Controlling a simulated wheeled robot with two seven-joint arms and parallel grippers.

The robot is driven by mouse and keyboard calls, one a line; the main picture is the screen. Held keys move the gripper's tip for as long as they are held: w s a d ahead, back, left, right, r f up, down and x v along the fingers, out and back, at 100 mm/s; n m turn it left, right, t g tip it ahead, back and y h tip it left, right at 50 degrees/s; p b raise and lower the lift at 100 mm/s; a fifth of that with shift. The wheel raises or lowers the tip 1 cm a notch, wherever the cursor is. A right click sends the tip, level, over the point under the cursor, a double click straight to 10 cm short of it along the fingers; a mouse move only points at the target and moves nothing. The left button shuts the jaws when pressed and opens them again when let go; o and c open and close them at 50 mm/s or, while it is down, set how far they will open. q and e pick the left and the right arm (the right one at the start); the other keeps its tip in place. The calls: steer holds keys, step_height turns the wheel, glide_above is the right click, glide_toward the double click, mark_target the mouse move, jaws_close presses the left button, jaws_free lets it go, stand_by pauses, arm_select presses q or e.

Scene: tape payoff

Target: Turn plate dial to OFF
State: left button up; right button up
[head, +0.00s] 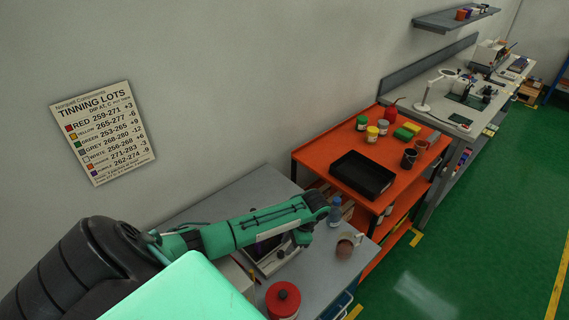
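A grey box-like device (283,254), perhaps the plate, stands on the grey bench (335,266) in the lower middle, largely covered by my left arm. I cannot make out its dial or the dial's setting. My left arm reaches over it from the left, bends at a dark joint and comes back down. My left gripper (300,238) seems to be just above or beside the device. Its fingers are too small and hidden to tell open from shut. My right gripper is not in view.
On the bench are a red-lidded can (283,299), a blue-grey bottle (335,211) and a brownish mug (346,246). An orange cart (318,156) with a black tray (362,175) and several pots stands beyond. A tinning-lots sign (103,133) hangs on the wall. Green floor is clear at right.

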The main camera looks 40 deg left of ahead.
arm_select(q)
steer(key=v, duration=0.9)
steer(key=shift+r, duration=0.35)
steer(key=shift+w, duration=0.1)
